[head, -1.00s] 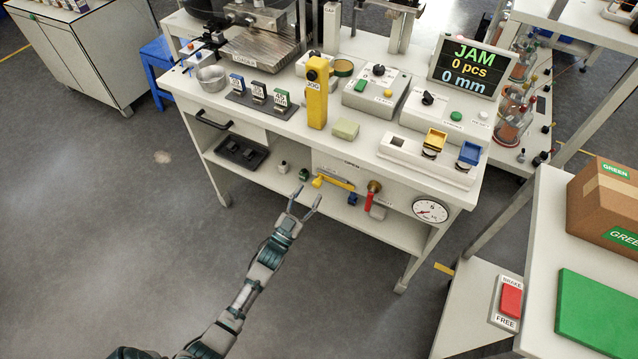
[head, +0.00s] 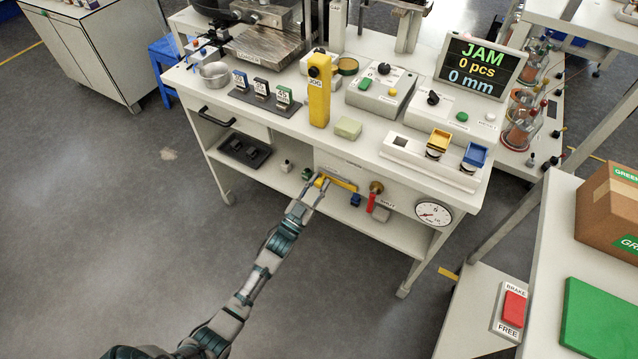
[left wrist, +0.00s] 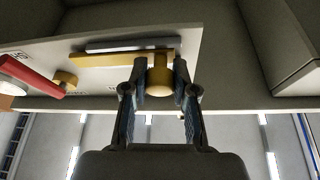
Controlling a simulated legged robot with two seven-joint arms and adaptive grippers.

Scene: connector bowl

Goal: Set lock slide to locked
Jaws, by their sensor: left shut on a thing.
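The lock slide is a yellow bar (head: 342,184) on the front panel under the bench top, with a rounded yellow knob at its left end in the head view. The bar also shows in the left wrist view (left wrist: 105,60), with the knob (left wrist: 159,78) between my fingers. My left gripper (head: 316,187) is shut on this knob, one finger on each side; it also shows in the left wrist view (left wrist: 160,85). The lettering by the slide is too small or covered to read now. My right gripper is not in view.
Right of the slide are a red-handled valve (head: 371,202) and a round gauge (head: 433,213). Small bottles and a black tray (head: 244,150) stand on the lower shelf to the left. A display (head: 481,65) reads JAM. The floor in front is clear.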

